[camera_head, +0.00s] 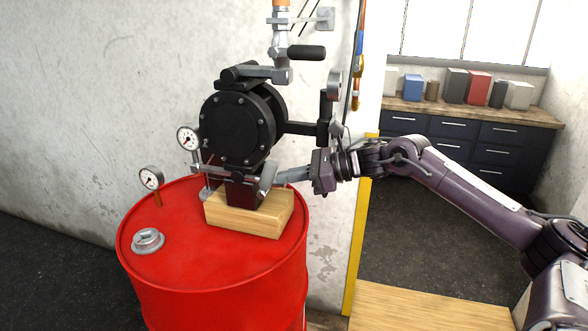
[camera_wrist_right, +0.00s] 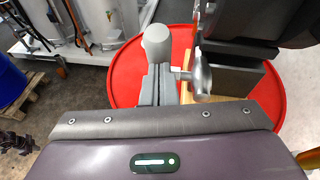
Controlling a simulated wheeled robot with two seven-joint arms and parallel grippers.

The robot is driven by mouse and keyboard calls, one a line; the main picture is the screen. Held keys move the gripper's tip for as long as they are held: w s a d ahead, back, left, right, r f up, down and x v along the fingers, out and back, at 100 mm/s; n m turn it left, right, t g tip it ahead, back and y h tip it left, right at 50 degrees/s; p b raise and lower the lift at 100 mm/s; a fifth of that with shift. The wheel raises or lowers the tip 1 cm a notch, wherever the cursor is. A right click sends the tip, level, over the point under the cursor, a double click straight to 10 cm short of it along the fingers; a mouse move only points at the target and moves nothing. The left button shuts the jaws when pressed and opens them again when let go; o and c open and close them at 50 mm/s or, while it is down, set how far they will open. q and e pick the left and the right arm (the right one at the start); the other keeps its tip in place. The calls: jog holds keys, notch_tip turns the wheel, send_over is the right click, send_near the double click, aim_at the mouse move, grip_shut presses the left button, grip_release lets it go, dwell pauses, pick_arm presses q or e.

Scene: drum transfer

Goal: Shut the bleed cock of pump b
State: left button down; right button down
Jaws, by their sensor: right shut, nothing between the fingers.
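A black round pump (camera_head: 238,125) stands on a wooden block on a red drum; I see no label saying which pump it is. A small grey fitting (camera_head: 267,176) sits low on the pump's right side, perhaps the bleed cock. In the right wrist view a silver fitting (camera_wrist_right: 201,75) with a short stem and a grey rounded piece (camera_wrist_right: 157,42) show near my fingers. My right gripper (camera_head: 282,177) is shut and empty, its tips close to the grey fitting. I cannot tell whether they touch. My left gripper is not in view.
The red drum (camera_head: 180,264) carries the wooden block (camera_head: 236,213), two gauges (camera_head: 188,138) and a silver bung (camera_head: 148,241). A pipe with a black-handled valve (camera_head: 306,52) hangs above the pump. The wall edge with a yellow strip (camera_head: 354,265) stands behind my right gripper.

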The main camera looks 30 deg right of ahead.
jog(key=shift+w+a+r, duration=0.75)
jog(key=shift+w+r, duration=0.1)
jog(key=shift+r, duration=0.35)
